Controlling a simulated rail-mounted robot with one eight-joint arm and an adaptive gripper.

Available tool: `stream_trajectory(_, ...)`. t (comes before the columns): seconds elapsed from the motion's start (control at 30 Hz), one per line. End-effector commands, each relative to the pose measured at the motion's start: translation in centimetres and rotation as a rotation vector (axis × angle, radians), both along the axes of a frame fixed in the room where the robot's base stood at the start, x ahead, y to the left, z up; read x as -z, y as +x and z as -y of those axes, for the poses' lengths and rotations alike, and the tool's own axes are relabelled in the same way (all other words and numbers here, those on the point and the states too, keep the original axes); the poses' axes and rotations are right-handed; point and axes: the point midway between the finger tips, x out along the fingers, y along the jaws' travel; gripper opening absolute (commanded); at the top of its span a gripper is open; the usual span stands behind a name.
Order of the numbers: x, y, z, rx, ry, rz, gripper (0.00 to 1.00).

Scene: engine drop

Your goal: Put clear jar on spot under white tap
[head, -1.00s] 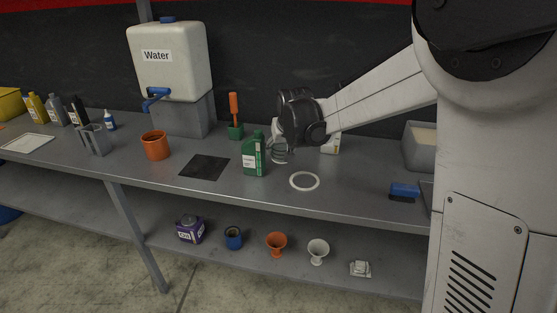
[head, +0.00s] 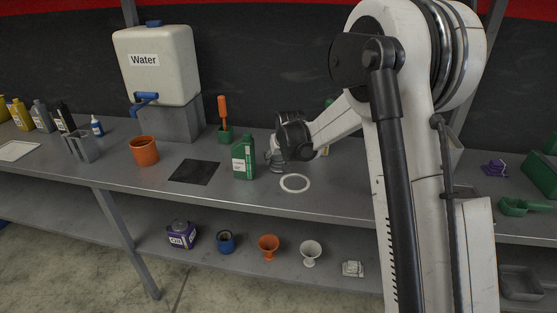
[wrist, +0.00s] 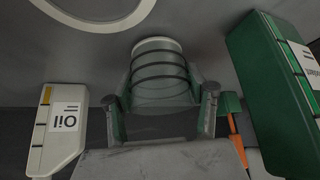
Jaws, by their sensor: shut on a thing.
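The clear jar (wrist: 158,78), with dark bands around it, is between the fingers of my gripper (wrist: 160,104) in the wrist view. My gripper is shut on it. In the head view the jar (head: 275,161) is partly hidden by my gripper, just right of the green bottle (head: 243,160). I cannot tell whether the jar touches the bench. The only tap I make out is a blue tap (head: 146,97) on the white water container (head: 158,68). A white ring (head: 295,191) on the bench lies in front of my gripper.
A dark square mat (head: 195,172) lies left of the green bottle. An orange pot (head: 144,153) stands farther left. An Oil bottle (wrist: 56,130) and the green bottle (wrist: 270,70) flank the jar in the wrist view. An orange-handled brush (head: 222,108) stands behind.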

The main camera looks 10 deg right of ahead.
Motion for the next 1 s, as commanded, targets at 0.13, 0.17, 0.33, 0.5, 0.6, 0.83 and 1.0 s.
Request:
stream_trajectory(0.13, 0.5, 0.0, 0.0, 0.0, 0.0, 0.001, 0.07)
stream_trajectory(0.17, 0.5, 0.0, 0.0, 0.0, 0.0, 0.001, 0.07)
stream_trajectory(0.33, 0.6, 0.0, 0.0, 0.0, 0.0, 0.001, 0.07)
stream_trajectory(0.5, 0.7, 0.0, 0.0, 0.0, 0.0, 0.0, 0.62)
stream_trajectory(0.6, 0.7, 0.0, 0.0, 0.0, 0.0, 0.0, 0.69)
stream_trajectory(0.83, 0.6, 0.0, 0.0, 0.0, 0.0, 0.0, 0.69)
stream_trajectory(1.0, -0.2, -0.4, 0.0, 0.0, 0.0, 0.0, 0.69)
